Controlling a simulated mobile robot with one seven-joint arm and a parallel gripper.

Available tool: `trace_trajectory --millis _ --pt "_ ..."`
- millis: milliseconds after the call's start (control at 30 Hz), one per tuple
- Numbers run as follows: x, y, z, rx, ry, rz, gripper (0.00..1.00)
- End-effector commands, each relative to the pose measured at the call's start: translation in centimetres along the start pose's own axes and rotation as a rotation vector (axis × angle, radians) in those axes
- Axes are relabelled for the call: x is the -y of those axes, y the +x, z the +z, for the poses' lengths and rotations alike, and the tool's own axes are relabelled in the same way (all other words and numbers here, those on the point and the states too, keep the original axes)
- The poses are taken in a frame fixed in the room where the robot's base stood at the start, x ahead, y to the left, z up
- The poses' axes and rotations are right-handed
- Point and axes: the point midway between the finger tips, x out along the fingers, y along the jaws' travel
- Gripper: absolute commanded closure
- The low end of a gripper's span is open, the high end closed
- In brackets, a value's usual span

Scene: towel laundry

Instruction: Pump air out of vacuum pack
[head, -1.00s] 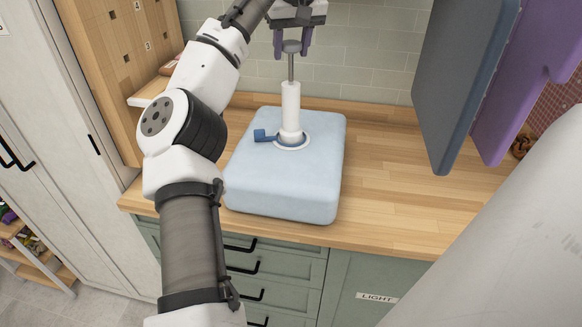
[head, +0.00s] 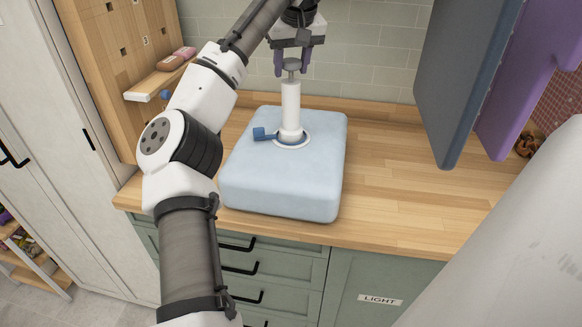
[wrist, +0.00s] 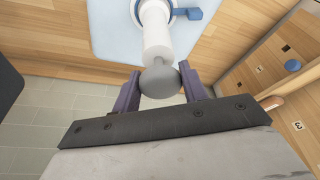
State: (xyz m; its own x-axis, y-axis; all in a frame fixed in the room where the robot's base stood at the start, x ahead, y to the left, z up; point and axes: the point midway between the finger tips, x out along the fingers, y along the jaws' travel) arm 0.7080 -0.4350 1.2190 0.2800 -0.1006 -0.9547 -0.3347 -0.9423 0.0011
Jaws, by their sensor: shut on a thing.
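The light-blue vacuum pack (head: 285,180) lies flat and puffed up on the wooden counter. A white pump (head: 291,105) stands upright on its valve, with a blue valve cap (head: 264,134) to the left. The pump's grey knob (head: 292,65) sits just above the barrel, with almost no rod showing. My gripper (head: 292,66), with purple fingers, is shut on the knob from above. In the wrist view the fingers (wrist: 160,88) flank the knob (wrist: 159,80), and part of the pack (wrist: 110,30) shows beyond the pump.
The wooden counter (head: 400,190) is clear to the right of the pack. A dark blue panel (head: 463,80) and a purple one hang at upper right. A wooden board with a small shelf (head: 160,85) stands at left. The tiled wall is behind.

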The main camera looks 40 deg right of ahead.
Motion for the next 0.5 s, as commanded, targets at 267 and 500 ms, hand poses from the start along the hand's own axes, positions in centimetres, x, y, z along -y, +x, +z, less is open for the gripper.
trace_trajectory --millis 267,500 --pt "0.0 -0.6 -0.2 0.004 0.0 -0.002 0.75" --pt "0.0 -2.1 -0.7 0.005 0.0 -0.002 0.75"
